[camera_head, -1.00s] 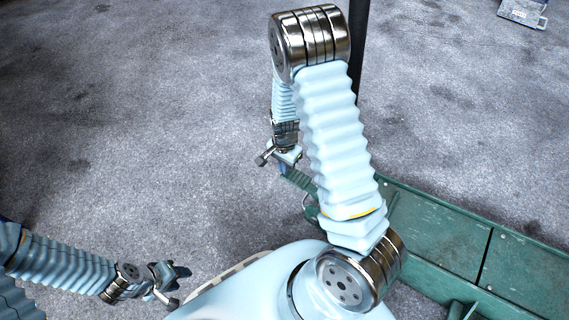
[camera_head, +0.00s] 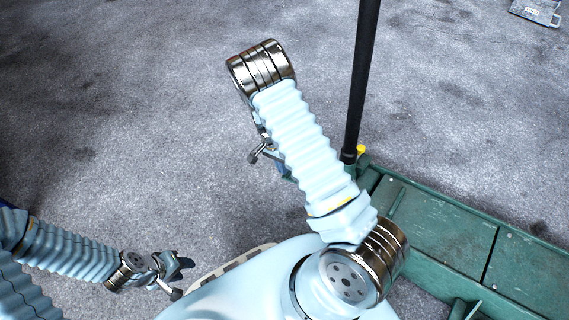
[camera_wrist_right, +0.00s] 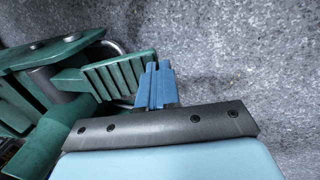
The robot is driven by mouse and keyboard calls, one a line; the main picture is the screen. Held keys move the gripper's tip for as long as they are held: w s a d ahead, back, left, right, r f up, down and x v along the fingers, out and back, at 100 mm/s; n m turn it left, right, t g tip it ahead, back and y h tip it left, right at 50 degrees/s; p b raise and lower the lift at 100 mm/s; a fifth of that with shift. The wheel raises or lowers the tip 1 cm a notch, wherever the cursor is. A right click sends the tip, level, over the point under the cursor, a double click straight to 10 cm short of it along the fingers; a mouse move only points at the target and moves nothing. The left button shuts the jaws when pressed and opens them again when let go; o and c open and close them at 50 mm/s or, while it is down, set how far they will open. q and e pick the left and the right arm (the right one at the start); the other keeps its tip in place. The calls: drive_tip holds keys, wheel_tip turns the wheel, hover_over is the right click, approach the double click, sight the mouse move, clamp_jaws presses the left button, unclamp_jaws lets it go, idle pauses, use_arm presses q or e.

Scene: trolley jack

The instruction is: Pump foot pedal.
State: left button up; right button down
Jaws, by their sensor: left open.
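The green ribbed foot pedal (camera_wrist_right: 112,76) juts from the green trolley jack (camera_wrist_right: 30,125) in the right wrist view. My right gripper's blue fingers (camera_wrist_right: 156,84) are pressed together with nothing visible between them. They overlap the pedal's right end in the picture; I cannot tell whether they touch it. In the head view the jack (camera_head: 435,222) lies at the lower right. My right arm hides the pedal and most of the right gripper (camera_head: 284,171) there. My left gripper (camera_head: 178,268) is open and empty at the lower left, far from the jack.
A black upright handle (camera_head: 361,85) rises from the jack beside my right arm. A small grey case (camera_head: 536,10) lies on the floor at the top right. The grey concrete floor (camera_head: 120,130) to the left is clear.

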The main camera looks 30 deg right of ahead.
use_arm(q)
drive_tip(key=shift+f+b, duration=0.45)
drive_tip(key=shift+f, duration=0.2)
use_arm(e)
drive_tip(key=shift+w+a+f, duration=0.1)
drive_tip(key=shift+w+f, duration=0.05)
drive_tip(key=shift+f, duration=1)
drive_tip(key=shift+r, duration=0.1)
